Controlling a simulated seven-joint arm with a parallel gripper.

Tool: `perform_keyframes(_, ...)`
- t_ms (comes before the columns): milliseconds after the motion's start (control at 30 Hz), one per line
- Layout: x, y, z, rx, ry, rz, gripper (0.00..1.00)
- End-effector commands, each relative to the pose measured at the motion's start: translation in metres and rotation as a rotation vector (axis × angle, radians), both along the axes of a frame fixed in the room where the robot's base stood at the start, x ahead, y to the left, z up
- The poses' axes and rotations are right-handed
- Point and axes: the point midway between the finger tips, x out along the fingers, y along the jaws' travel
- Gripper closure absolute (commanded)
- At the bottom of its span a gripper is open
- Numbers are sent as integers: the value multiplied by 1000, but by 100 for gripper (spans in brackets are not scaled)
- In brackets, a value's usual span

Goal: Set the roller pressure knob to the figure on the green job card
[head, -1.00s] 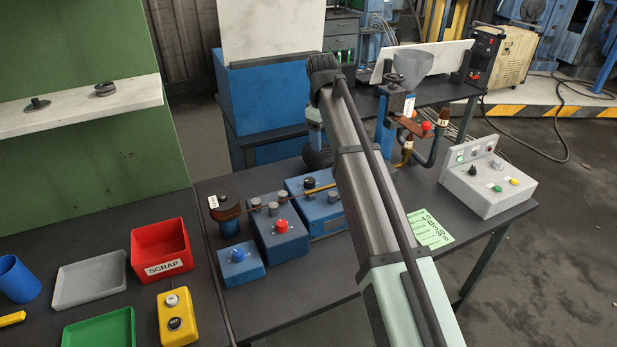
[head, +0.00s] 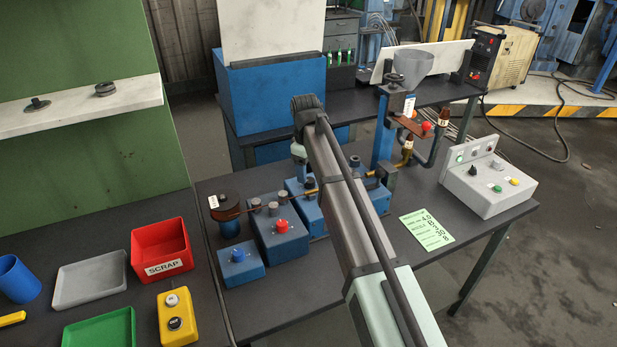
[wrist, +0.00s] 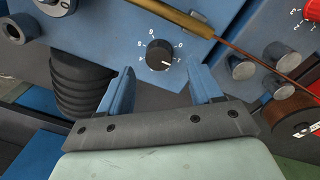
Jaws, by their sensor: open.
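The green job card (head: 427,230) lies on the table in the head view, with large figures that seem to read 4.0, B, 3, 30 and 8; its small line labels are not legible. A round black knob (wrist: 160,54) with white figures around it sits on a blue housing in the wrist view. Its pale mark points right and slightly down. I cannot read a name on it. My gripper (wrist: 162,72) is open, its blue fingers either side of the knob in the picture, with nothing between them; contact is not visible.
A red knob (head: 282,225) tops the neighbouring blue box, with grey posts (wrist: 242,67) beside it.

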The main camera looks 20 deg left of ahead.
Motion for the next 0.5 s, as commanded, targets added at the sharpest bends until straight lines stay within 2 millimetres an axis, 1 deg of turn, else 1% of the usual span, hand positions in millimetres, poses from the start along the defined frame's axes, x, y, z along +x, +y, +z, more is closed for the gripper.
perform_keyframes(33,0,-1,-8,-1,1,0,36)
perform_keyframes(100,1,-1,-16,-2,1,0,36)
perform_keyframes(200,1,-1,-25,0,0,0,36)
perform_keyframes(333,2,-1,-31,0,0,0,36)
perform_keyframes(500,2,-1,-33,0,0,0,36)
